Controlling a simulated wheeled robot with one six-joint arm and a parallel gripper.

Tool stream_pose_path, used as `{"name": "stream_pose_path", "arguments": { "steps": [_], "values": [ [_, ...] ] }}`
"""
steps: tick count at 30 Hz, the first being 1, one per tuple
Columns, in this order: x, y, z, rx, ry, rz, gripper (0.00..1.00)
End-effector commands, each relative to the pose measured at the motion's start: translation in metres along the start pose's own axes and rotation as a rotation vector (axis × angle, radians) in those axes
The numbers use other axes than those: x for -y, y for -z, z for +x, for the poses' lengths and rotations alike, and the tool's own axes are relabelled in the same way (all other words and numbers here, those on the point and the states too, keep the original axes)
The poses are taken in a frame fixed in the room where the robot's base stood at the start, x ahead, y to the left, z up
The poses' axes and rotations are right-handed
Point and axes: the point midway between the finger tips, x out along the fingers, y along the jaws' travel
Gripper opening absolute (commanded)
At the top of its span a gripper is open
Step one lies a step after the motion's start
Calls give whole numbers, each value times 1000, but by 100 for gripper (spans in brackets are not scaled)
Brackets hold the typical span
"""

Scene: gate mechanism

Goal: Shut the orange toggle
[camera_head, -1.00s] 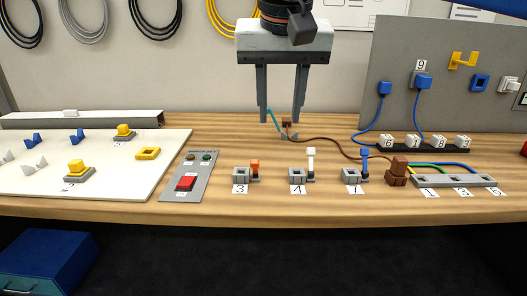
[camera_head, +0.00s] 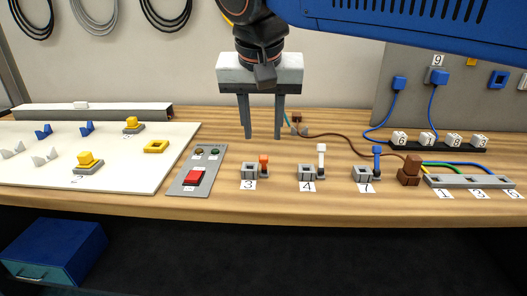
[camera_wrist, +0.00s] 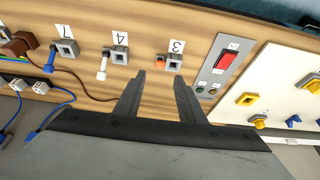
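The orange toggle (camera_head: 263,160) is a short lever on the right side of a grey block (camera_head: 249,170) labelled 3, near the front of the bench. It also shows in the wrist view (camera_wrist: 160,63), just beyond and between my fingertips. My gripper (camera_head: 262,136) is open and empty, fingers pointing down, above and behind the toggle in the head view. In the wrist view my gripper (camera_wrist: 160,78) has its two fingers well apart. The fingers look apart from the toggle.
To the right stand a white toggle (camera_head: 321,155) labelled 4 and a blue toggle (camera_head: 377,158) labelled 7. A panel with a red switch (camera_head: 194,177) lies to the left. A brown cable (camera_head: 335,135) runs behind the toggles to a brown plug (camera_head: 409,170).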

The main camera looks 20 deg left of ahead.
Motion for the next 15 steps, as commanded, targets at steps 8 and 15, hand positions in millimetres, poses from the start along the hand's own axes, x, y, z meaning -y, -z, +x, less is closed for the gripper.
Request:
{"name": "stream_pose_path", "arguments": {
  "steps": [8,15],
  "values": [
    [-1,0,49,1,-2,0,36],
    [0,0,75,0,-1,0,36]
  ]
}}
